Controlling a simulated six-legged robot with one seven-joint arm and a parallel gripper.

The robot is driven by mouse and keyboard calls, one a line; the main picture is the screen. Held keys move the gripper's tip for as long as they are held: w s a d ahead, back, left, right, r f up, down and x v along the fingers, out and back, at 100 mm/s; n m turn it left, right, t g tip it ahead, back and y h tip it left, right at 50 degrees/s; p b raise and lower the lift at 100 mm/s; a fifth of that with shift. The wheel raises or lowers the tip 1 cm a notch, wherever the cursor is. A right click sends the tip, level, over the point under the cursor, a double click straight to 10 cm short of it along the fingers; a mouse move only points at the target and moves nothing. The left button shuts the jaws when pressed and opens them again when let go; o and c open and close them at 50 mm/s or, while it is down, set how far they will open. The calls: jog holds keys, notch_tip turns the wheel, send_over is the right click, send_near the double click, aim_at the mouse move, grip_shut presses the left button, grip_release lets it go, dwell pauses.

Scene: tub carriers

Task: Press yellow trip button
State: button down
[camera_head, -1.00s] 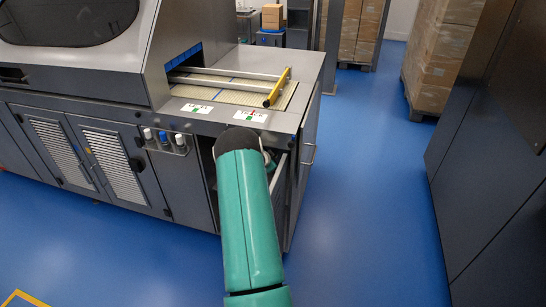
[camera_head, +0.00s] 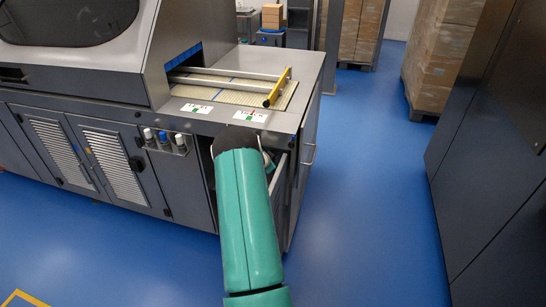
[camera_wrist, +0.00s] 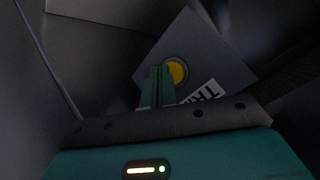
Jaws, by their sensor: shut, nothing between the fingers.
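The yellow trip button (camera_wrist: 176,72) shows in the wrist view as a round yellow disc on a dark square plate (camera_wrist: 208,52). A white label (camera_wrist: 202,94) with partly visible letters "TRI" lies beside it. My gripper (camera_wrist: 160,70) is shut and empty. Its fingertips overlap the left edge of the button in the picture; I cannot tell whether they touch it. In the head view my green arm reaches into a dark opening at the machine's front right corner, and it hides the gripper and the button.
The grey machine (camera_head: 85,85) has a conveyor opening with a yellow-ended bar (camera_head: 278,88) on top. Small knobs (camera_head: 164,138) sit on its front. A dark cabinet (camera_head: 490,180) stands at right, with stacked boxes (camera_head: 445,50) behind. The blue floor (camera_head: 360,190) between is clear.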

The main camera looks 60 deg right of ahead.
jog(key=a, duration=0.6)
jog(key=shift+s, duration=0.45)
jog(key=shift+w, duration=0.1)
dwell(0.6)
